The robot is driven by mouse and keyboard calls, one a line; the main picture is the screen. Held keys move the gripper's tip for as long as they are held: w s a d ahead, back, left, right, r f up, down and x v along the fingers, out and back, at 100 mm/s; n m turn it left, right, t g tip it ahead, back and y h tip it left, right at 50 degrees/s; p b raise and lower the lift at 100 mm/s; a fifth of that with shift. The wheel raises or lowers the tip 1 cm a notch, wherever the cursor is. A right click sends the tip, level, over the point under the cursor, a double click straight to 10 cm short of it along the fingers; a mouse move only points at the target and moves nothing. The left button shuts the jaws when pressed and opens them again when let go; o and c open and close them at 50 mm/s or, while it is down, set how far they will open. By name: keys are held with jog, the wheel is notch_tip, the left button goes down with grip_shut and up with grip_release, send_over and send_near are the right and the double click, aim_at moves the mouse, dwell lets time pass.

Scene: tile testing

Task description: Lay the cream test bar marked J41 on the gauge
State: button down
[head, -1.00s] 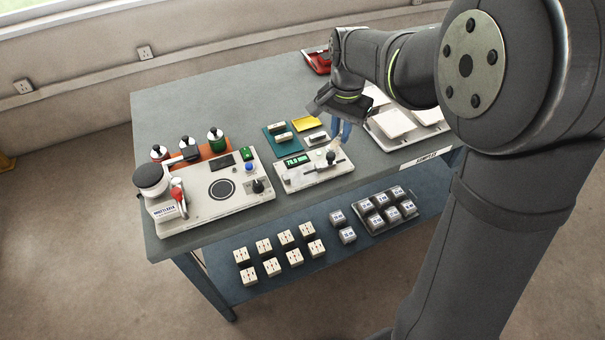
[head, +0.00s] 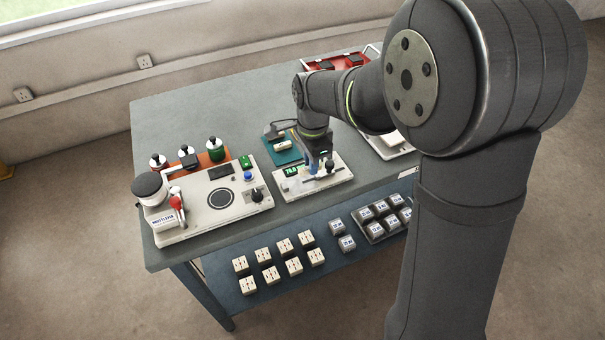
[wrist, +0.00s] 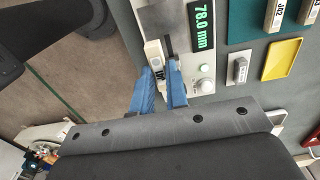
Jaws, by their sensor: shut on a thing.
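The cream test bar (wrist: 154,53) is between the blue fingers of my gripper (wrist: 163,92) in the wrist view; its dark marking is partly hidden by the fingers. My gripper is shut on it, over the gauge (wrist: 186,58). The gauge's green display (wrist: 201,27) reads 78.0 mm. The bar lies along the gauge's dark slot; I cannot tell whether it touches the bed. In the head view, my gripper (head: 314,170) points down over the gauge (head: 325,186), and the fingers hide most of the bar.
A green mat (wrist: 242,22) holds two other cream bars, one marked J02 (wrist: 274,14). A grey block (wrist: 238,69) and a yellow tray (wrist: 283,58) lie beside the gauge. A larger tester (head: 233,206) stands left of the gauge. The left back of the bench (head: 180,115) is clear.

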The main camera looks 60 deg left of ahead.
aim_at(302, 183)
jog(key=shift+s+a+f, duration=0.7)
jog(key=shift+s+f, duration=0.05)
jog(key=shift+s, duration=0.1)
jog(key=shift+f, duration=1.85)
jog(key=shift+f, duration=0.2)
jog(key=c, duration=1.4)
grip_release()
jog(key=shift+c, duration=0.2)
jog(key=shift+r, duration=0.1)
notch_tip(302, 183, up, 12)
